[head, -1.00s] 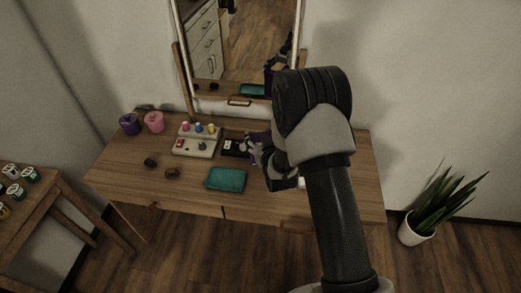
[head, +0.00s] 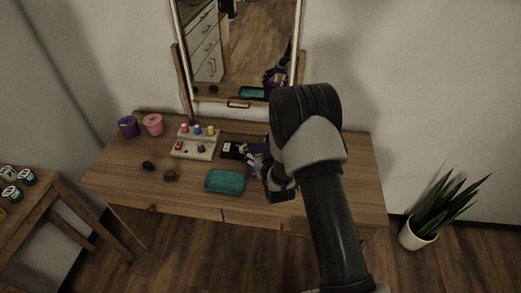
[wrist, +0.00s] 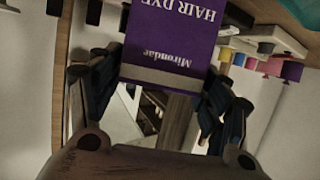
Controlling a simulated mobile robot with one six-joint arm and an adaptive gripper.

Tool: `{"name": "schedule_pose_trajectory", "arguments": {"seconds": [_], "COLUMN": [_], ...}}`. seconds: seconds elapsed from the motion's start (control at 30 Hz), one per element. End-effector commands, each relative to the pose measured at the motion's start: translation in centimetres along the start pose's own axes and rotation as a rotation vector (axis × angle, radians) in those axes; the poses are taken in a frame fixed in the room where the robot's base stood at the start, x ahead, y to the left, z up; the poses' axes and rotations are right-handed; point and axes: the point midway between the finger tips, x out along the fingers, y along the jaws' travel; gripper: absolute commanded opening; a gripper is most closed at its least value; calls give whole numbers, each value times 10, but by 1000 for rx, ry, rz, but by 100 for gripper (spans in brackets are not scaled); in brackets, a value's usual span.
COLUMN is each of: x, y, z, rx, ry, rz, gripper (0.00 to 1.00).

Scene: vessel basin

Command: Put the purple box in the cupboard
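The purple box (wrist: 172,45), labelled hair dye, fills the top middle of the wrist view with its text upside down. My gripper (wrist: 165,78) has a finger against each side of it and appears shut on it. In the head view a purple part of the box (head: 258,147) shows at my gripper (head: 255,162), over the right half of the dressing table. My arm hides most of both. No cupboard is seen directly; the mirror reflects white drawers and a door front (head: 209,70).
The wooden dressing table (head: 125,185) bears a teal tray (head: 225,181), a bottle organiser (head: 194,147), purple (head: 128,126) and pink jars (head: 153,125) and small dark items. The mirror (head: 240,50) stands behind. A side table (head: 50,190) is left, a potted plant (head: 420,230) right.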

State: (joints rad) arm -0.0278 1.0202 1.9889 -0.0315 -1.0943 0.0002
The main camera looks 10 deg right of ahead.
Motion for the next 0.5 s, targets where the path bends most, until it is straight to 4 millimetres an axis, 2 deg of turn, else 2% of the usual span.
{"name": "schedule_pose_trajectory", "arguments": {"seconds": [0.1, 0.5], "x": [0, -1], "y": [0, 0], "z": [0, -3], "rx": [0, 0], "ry": [0, 0], "rz": [0, 0], "gripper": [82, 82]}}
